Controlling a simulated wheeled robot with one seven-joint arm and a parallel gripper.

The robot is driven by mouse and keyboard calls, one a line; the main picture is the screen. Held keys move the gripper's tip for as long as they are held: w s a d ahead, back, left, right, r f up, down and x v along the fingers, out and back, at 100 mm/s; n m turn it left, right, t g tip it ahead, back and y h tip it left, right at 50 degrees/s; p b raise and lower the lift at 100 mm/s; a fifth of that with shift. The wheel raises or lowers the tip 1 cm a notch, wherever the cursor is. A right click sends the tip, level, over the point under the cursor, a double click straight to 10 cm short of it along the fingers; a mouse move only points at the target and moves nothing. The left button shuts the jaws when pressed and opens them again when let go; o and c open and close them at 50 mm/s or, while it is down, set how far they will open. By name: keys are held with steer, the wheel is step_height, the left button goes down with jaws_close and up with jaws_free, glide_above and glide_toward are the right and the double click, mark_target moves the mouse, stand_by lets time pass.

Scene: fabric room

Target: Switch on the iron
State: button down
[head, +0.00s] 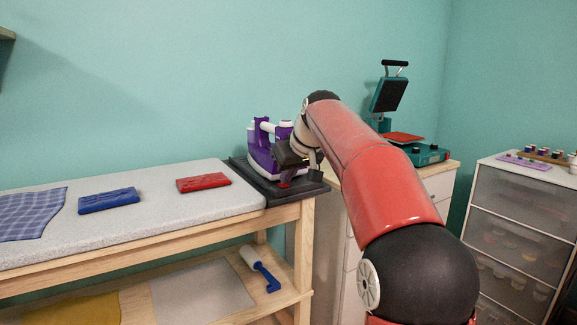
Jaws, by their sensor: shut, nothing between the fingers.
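The iron (262,150) is purple and white. It stands on a dark rest (311,187) at the right end of the wooden ironing table. My gripper (286,183) is shut and empty, just in front of the iron and low over the dark rest, near a small red spot. My gripper and wrist hide part of the iron's right side. I cannot tell whether the fingertips touch the iron or the rest, and no lit light shows on the iron.
A grey ironing pad (150,218) holds red (204,182) and blue (108,200) folded cloths and a checked cloth (30,213). A lint roller (259,268) lies on the shelf below. A teal heat press (392,105) and a drawer unit (520,205) stand right.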

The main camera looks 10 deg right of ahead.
stand_by(0.3)
steer(key=shift+s+f+t+b, duration=0.15)
steer(key=shift+f+t+b, duration=0.2)
steer(key=shift+b, duration=0.7)
steer(key=shift+r, duration=0.1)
steer(key=shift+r+p, duration=0.75)
steer(key=shift+p, duration=0.1)
